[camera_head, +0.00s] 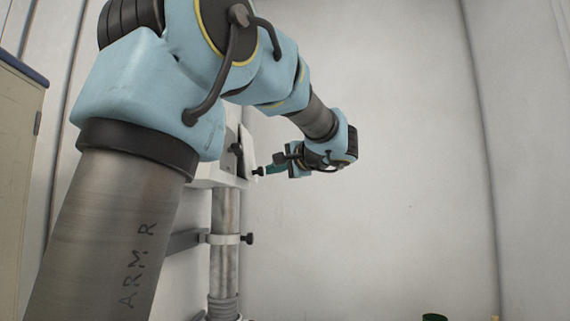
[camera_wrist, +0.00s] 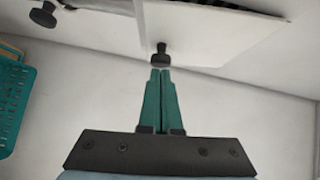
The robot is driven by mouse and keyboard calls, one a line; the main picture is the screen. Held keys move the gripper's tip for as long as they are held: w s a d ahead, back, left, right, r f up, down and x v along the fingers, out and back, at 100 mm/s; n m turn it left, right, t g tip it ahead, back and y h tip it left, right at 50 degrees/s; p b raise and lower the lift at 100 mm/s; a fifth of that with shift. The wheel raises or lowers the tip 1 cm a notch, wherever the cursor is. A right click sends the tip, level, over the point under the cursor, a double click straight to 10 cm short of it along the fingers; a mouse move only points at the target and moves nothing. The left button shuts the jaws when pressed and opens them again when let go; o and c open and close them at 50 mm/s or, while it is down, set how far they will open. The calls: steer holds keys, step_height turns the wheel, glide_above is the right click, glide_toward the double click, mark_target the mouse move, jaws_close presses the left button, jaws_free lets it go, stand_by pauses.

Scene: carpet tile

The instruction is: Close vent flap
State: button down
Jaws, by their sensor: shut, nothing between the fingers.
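The white vent flap (camera_wrist: 205,32) fills the top middle of the wrist view, with a dark gap along its upper right edge, so it stands at least partly open. A black knob (camera_wrist: 160,54) sits on its near edge. My gripper (camera_wrist: 160,72) is shut and empty, its green fingertips just short of the knob; I cannot tell whether they touch. In the head view my gripper (camera_head: 265,170) points left at the knob (camera_head: 257,172) beside the white vent housing (camera_head: 212,175). My arm hides part of the housing there.
A vertical pipe (camera_head: 224,270) with a clamp and black knob (camera_head: 248,238) runs below the housing. A second black knob (camera_wrist: 44,14) and a teal basket (camera_wrist: 10,100) are at the left of the wrist view. A cabinet (camera_head: 15,180) stands far left. The space right of my gripper is clear.

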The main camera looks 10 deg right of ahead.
steer(key=shift+a+f, duration=0.1)
steer(key=shift+a, duration=0.05)
steer(key=b, duration=0.3)
steer(key=a+f+m+b, duration=0.1)
steer(key=b, duration=0.1)
steer(key=shift+w+a+f+t+b, duration=0.25)
steer(key=shift+w+a+t+b, duration=0.05)
steer(key=shift+t+b, duration=0.1)
steer(key=shift+a+r+m+b, duration=0.1)
steer(key=shift+r+m+b, duration=0.05)
steer(key=shift+m+b, duration=0.15)
steer(key=shift+r, duration=0.1)
